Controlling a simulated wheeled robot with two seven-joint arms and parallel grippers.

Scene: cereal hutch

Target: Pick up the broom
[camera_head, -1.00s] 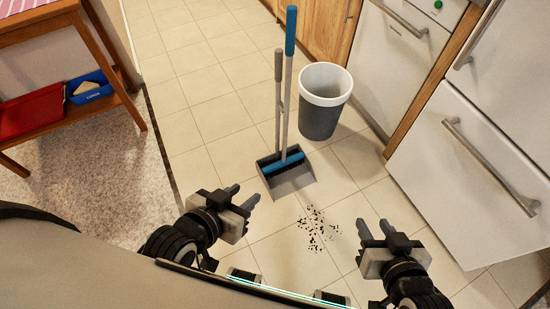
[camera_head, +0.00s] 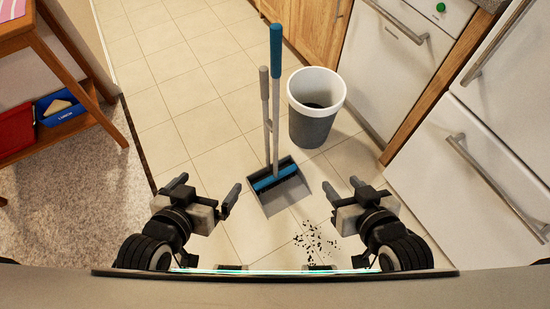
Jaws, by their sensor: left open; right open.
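The broom (camera_head: 275,55) stands upright ahead of me, with a blue grip on top, a pale shaft and a blue head low down. Its head rests in or at the grey dustpan (camera_head: 284,194), whose shorter grey handle (camera_head: 264,88) stands just left of the broom. My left gripper (camera_head: 208,191) is open and empty, left of and nearer than the dustpan. My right gripper (camera_head: 342,190) is open and empty, to the right of the dustpan. Neither gripper touches the broom.
A grey and white bin (camera_head: 313,125) stands right behind the broom. Dark crumbs (camera_head: 315,239) lie on the tiles between my grippers. White appliances (camera_head: 470,140) with bar handles line the right. A wooden shelf (camera_head: 75,125) with red and blue bins stands left. Tiles at left centre are clear.

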